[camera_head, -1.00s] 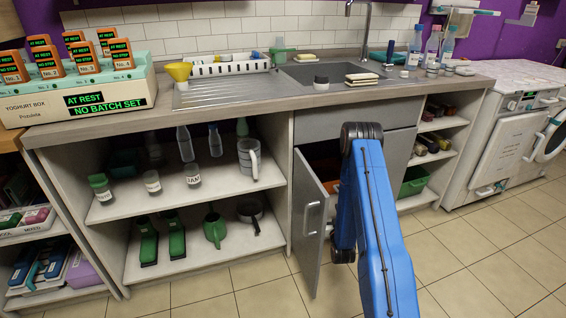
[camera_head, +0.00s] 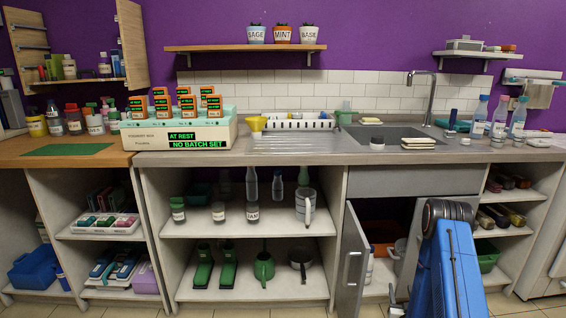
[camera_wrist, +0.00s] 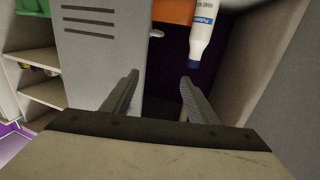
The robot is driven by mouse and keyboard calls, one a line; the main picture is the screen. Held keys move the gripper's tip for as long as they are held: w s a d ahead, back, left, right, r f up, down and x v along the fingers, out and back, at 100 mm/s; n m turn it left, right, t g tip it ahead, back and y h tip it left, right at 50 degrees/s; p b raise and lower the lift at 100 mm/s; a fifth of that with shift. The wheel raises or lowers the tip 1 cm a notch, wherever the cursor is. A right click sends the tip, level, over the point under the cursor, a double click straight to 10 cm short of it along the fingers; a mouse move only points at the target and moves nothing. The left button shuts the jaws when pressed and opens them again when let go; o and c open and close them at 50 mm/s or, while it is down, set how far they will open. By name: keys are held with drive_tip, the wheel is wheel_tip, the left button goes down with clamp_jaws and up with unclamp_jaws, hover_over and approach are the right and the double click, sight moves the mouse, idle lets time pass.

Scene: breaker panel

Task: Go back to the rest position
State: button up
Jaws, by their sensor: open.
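My gripper (camera_wrist: 158,92) shows in the wrist view with its two dark fingers apart and nothing between them. It faces the open cupboard under the sink. A white bottle with a blue cap (camera_wrist: 205,28) hangs into the picture beyond the right finger, apart from it. An orange thing (camera_wrist: 172,10) shows at the top edge. In the head view my blue arm stands in front of the sink cupboard, and my gripper is hidden there.
The grey cupboard door (camera_head: 353,262) stands open left of my arm. A vented grey panel (camera_wrist: 88,48) is near the gripper. Open shelves (camera_head: 235,228) lie to the left. The worktop (camera_head: 300,157) holds a yoghurt box (camera_head: 150,138), a drying rack and bottles.

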drive_tip(key=w+a+r+n+g+y, duration=0.1)
drive_tip(key=w+a+r+g, duration=0.1)
drive_tip(key=r, duration=0.6)
drive_tip(key=w+a+r+g, duration=0.1)
drive_tip(key=a+r, duration=0.1)
drive_tip(key=r, duration=0.7)
drive_tip(key=s+a+r+g, duration=0.1)
drive_tip(key=s+a+r, duration=0.15)
drive_tip(key=r, duration=0.25)
drive_tip(key=s+a+r+g+y, duration=0.1)
drive_tip(key=s+a+r, duration=0.1)
drive_tip(key=s+r, duration=0.25)
drive_tip(key=s+a+r+g, duration=0.1)
drive_tip(key=s+a+r, duration=0.15)
drive_tip(key=r, duration=0.25)
drive_tip(key=s+a+r+n+g+y, duration=0.1)
drive_tip(key=s+a+r+g, duration=0.3)
drive_tip(key=s, duration=0.6)
drive_tip(key=s+a+r, duration=0.3)
drive_tip(key=s+r, duration=0.3)
drive_tip(key=s, duration=0.3)
drive_tip(key=s+a+r+g, duration=0.1)
drive_tip(key=s, duration=1)
drive_tip(key=s+a+g+y, duration=0.1)
drive_tip(key=s+a, duration=0.1)
drive_tip(key=s, duration=1)
drive_tip(key=shift+s+r+n+g, duration=0.15)
drive_tip(key=shift+r+n+g, duration=0.15)
drive_tip(key=shift+r+g, duration=0.1)
